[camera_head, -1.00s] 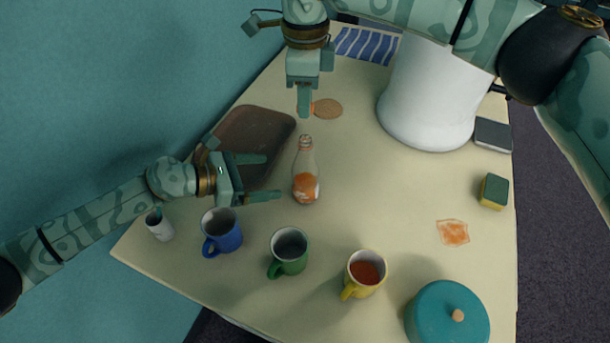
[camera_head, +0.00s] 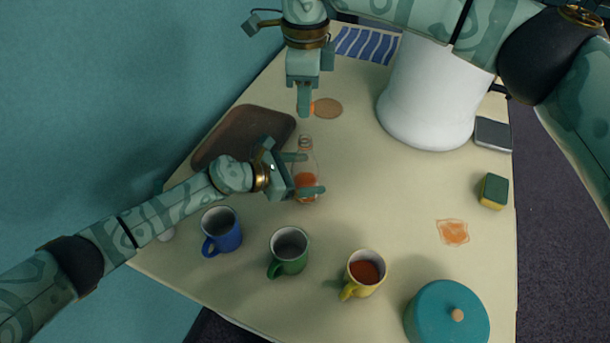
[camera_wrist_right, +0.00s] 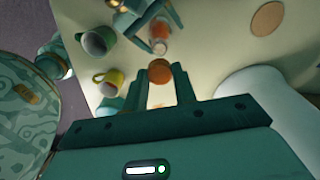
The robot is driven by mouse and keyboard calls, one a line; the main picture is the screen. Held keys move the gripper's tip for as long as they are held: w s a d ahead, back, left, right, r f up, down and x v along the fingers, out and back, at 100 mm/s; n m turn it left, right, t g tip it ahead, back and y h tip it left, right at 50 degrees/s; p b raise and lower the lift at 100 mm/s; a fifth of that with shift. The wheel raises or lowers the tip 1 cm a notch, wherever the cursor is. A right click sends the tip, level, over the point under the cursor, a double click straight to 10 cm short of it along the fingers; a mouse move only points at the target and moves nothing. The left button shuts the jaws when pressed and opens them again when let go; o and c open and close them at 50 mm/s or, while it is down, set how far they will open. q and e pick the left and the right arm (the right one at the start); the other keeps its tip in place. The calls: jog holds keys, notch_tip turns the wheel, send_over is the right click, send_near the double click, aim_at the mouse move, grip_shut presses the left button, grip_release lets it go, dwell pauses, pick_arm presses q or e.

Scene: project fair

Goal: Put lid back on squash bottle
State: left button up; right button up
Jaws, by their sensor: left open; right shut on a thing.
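The squash bottle (camera_head: 305,143) stands upright and uncapped on the table, with orange squash low inside. It also shows in the right wrist view (camera_wrist_right: 159,31). My left gripper (camera_head: 309,174) is open, its fingers reaching to either side of the bottle's body; I cannot tell whether they touch it. My right gripper (camera_head: 304,112) is above the far part of the table, behind the bottle. In the right wrist view it is shut on a round orange lid (camera_wrist_right: 159,71), held between its fingertips (camera_wrist_right: 162,85). The lid is mostly hidden in the head view.
Blue (camera_head: 224,238), green (camera_head: 290,262) and yellow (camera_head: 368,288) mugs line the near side. A brown tray (camera_head: 212,150) lies left, a round coaster (camera_head: 329,108) behind. A white cylinder (camera_head: 425,105), sponge (camera_head: 493,192), orange spill (camera_head: 453,232) and teal pot (camera_head: 440,310) are right.

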pick_arm(q)
jog(key=c, duration=1.5)
jog(key=shift+o, duration=0.2)
pick_arm(e)
jog(key=shift+f, duration=2.45)
jog(key=shift+f, duration=0.1)
jog(key=shift+f, duration=0.8)
jog(key=shift+f, duration=0.55)
